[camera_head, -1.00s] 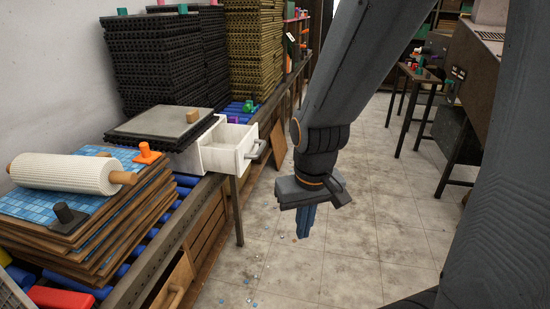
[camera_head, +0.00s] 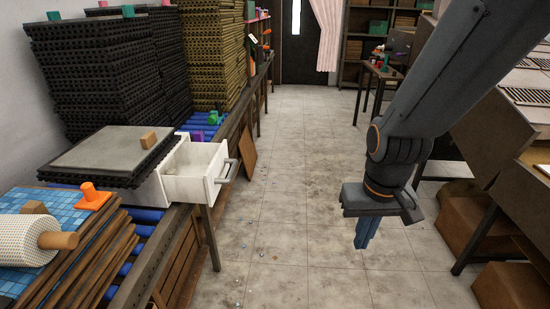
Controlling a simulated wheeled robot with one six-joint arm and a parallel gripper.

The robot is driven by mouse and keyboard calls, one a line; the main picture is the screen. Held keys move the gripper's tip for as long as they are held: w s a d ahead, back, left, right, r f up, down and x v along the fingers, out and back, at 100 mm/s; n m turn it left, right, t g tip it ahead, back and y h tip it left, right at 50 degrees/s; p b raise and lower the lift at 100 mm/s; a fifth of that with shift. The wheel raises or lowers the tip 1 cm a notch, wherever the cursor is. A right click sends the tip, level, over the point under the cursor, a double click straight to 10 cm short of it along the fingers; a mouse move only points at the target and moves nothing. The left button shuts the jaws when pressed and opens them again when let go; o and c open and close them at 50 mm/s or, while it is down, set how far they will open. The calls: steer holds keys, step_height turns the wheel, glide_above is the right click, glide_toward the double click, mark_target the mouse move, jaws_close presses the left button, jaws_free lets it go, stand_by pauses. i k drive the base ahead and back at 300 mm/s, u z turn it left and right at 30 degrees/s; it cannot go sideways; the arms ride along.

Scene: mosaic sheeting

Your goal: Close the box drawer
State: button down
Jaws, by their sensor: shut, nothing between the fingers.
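The white box drawer (camera_head: 200,171) stands pulled out of its white box, toward the aisle, and its inside looks empty. A grey handle (camera_head: 228,171) is on its front face. The box (camera_head: 150,190) sits on the roller bench, mostly hidden under a black tray with a grey sheet (camera_head: 112,150). My gripper (camera_head: 367,234) hangs pointing down over the floor, well to the right of the drawer and apart from it. Its blue fingers are together and hold nothing.
An orange piece (camera_head: 90,195) and a mesh roll (camera_head: 30,240) lie on the stacked boards at left. Stacks of black trays (camera_head: 105,75) stand behind the box. The tiled floor (camera_head: 290,200) between drawer and gripper is clear. Cardboard boxes (camera_head: 508,285) stand at right.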

mark_target(202, 168)
steer(key=z, duration=0.25)
steer(key=i, duration=0.55)
steer(key=u, duration=0.6)
steer(key=i, duration=0.55)
steer(key=u, duration=0.65)
